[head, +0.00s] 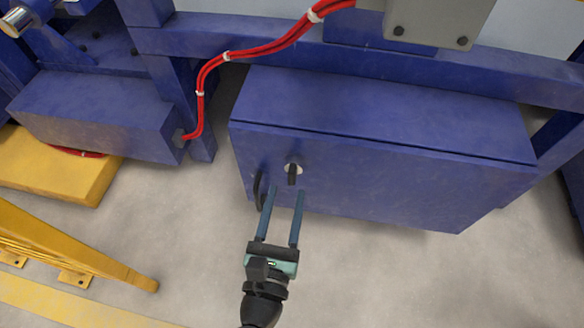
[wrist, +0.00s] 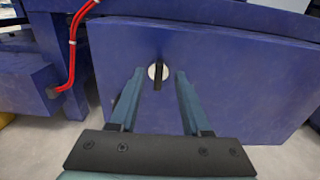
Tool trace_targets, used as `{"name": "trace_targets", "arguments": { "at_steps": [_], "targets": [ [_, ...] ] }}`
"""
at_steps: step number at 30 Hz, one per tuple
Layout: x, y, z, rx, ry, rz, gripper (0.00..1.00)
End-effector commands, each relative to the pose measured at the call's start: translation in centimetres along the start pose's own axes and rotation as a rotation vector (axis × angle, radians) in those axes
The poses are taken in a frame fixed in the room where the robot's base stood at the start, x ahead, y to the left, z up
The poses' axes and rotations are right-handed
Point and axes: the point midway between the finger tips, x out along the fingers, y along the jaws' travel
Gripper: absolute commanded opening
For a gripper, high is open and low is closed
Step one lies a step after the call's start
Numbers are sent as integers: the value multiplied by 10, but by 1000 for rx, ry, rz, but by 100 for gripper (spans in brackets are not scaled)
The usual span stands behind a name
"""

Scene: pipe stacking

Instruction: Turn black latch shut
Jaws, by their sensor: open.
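The black latch (head: 292,174) sits on a round pale plate on the front of a blue cabinet (head: 400,185). It points roughly straight down. In the wrist view the latch (wrist: 158,78) shows between my fingers, near their tips, with its round plate behind it. My gripper (head: 286,190) is open and empty, its two long blue fingers reaching toward the cabinet front just below the latch in the head view. It also shows in the wrist view (wrist: 156,75). I cannot tell whether a finger touches the latch.
A black handle (head: 259,190) stands out from the cabinet front left of the latch. Red cables (head: 230,57) run above and left of the cabinet. A blue box (head: 100,115) lies farther left, and yellow rails (head: 70,245) stand at the lower left. The grey floor at lower right is clear.

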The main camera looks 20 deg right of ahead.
Motion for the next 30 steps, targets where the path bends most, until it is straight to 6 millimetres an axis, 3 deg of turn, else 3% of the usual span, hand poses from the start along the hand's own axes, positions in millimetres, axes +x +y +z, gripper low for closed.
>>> {"name": "trace_targets", "arguments": {
  "at_steps": [3, 10, 15, 24, 30],
  "targets": [
    [27, -1, 1, 1, -3, -2, 48],
    [59, 0, 0, -1, -2, 0, 48],
    [69, 1, 0, -2, -1, 1, 48],
    [70, 1, 0, -2, 1, 2, 48],
    [70, 0, 0, -2, 0, 2, 12]
  ]
}}
